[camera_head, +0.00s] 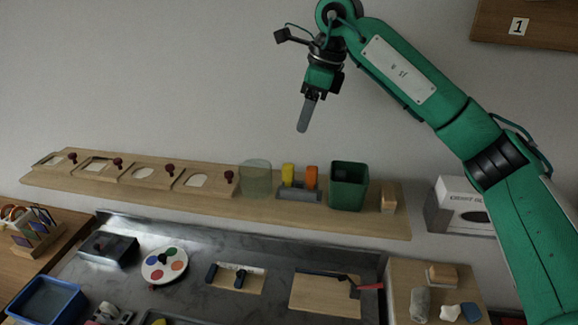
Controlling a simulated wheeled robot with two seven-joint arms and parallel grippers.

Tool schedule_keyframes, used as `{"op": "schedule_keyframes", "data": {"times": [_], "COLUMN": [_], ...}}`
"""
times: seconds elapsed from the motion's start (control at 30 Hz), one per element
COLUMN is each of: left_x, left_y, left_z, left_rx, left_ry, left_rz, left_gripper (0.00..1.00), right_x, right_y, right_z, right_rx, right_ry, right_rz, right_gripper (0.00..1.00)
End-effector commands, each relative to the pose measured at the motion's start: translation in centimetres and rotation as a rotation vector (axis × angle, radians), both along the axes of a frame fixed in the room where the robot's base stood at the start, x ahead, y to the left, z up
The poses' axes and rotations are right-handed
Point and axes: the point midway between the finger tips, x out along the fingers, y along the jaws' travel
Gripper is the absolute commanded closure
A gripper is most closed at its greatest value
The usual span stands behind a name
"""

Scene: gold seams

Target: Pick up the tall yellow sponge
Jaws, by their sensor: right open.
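A tall yellow block (288,173), which looks like the yellow sponge, stands upright in a small grey holder (298,194) on the wooden wall shelf. An orange block (311,177) stands beside it in the same holder. My right gripper (304,117) is high in front of the wall, above the holder and apart from it. Its fingers point down and are seen edge-on; it is open and holds nothing. My left gripper is out of view.
On the shelf (225,205), a green bin (348,186) stands right of the holder and a clear container (255,178) left of it. A tan block (388,197) is at the right end. Below is a dark worktop with a paint palette (165,265) and boards.

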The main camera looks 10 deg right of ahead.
Motion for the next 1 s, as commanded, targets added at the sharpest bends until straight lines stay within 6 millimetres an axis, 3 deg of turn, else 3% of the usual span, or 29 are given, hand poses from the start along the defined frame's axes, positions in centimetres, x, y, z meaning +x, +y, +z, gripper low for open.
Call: {"op": "schedule_keyframes", "data": {"times": [0.17,0.47,0.67,0.8,1.0], "left_x": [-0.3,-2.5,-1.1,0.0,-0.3], "left_y": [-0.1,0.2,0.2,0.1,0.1], "left_z": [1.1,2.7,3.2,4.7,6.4], "left_rx": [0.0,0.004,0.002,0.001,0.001], "left_ry": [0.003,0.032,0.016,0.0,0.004], "left_rz": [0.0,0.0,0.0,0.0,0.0], "left_gripper": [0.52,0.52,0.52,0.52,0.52], "right_x": [0.2,0.7,0.8,0.9,1.1], "right_y": [0.6,1.9,2.1,2.2,2.6], "right_z": [-2.2,-7.2,-8.3,-9.3,-11.7], "right_rx": [-0.001,0.0,-0.001,-0.001,0.001], "right_ry": [0.003,0.003,0.001,0.003,0.004], "right_rz": [0.002,0.001,0.001,0.002,0.001], "right_gripper": [0.51,0.51,0.51,0.51,0.51]}}
